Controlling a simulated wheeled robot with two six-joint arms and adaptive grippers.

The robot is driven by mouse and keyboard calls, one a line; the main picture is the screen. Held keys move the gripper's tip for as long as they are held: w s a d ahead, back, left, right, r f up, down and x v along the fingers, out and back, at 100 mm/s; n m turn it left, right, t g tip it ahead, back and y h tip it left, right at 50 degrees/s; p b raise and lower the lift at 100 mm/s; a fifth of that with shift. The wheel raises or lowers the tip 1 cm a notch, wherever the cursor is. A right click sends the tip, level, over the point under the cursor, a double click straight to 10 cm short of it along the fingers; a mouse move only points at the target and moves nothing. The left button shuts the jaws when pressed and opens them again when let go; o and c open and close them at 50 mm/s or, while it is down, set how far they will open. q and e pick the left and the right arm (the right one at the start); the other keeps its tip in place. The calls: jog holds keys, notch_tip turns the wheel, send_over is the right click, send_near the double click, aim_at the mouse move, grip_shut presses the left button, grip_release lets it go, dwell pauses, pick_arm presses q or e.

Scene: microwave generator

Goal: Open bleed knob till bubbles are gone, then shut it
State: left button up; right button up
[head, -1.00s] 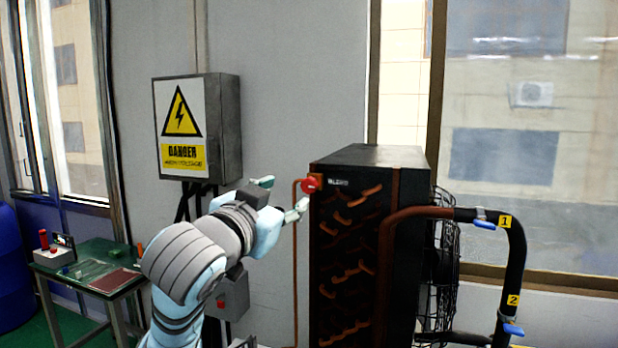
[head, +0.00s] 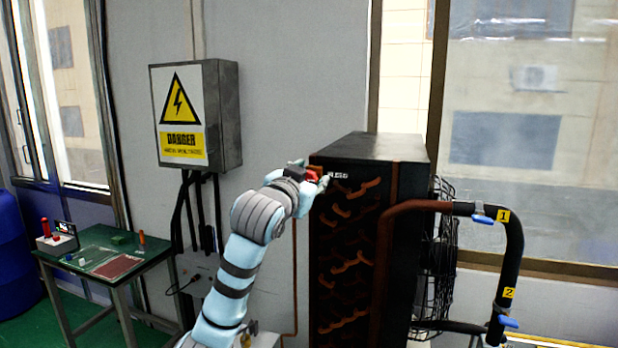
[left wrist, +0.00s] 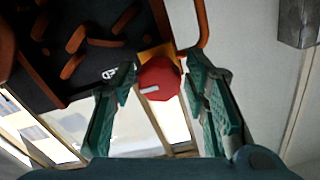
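The red bleed knob (head: 313,175) sits at the upper left corner of the black radiator unit (head: 372,147). In the left wrist view the knob (left wrist: 160,78) is faceted, with a white mark pointing to the left. My left gripper (head: 310,176) is at the knob. In the left wrist view its two green fingers (left wrist: 159,72) stand open on either side of the knob, with a visible gap on the left; contact on the right is hard to tell. No bubbles can be made out. My right gripper is not in view.
A grey electrical box (head: 222,115) with a danger sign hangs on the wall left of the radiator. Pipes with blue-handled valves (head: 483,219) are on its right. A green table (head: 100,250) with small items stands at left.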

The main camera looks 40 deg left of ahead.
pick_arm(q)
grip_shut()
jog(key=shift+n, duration=0.3)
jog(key=n+b, duration=0.2)
jog(key=n, duration=0.3)
jog(key=n+b, duration=0.2)
jog(key=n, duration=0.3)
jog(key=shift+a+f+n, duration=0.1)
jog(key=shift+f+n, duration=0.05)
jog(key=shift+n, duration=0.15)
jog(key=n+b, duration=0.4)
jog(key=n, duration=0.2)
jog(key=shift+f+b, duration=0.15)
jog(key=shift+b, duration=0.2)
jog(key=n+b, duration=0.3)
jog(key=n, duration=0.1)
jog(key=shift+n, duration=0.3)
jog(key=shift+n+b, duration=0.65)
jog(key=shift+n, duration=0.35)
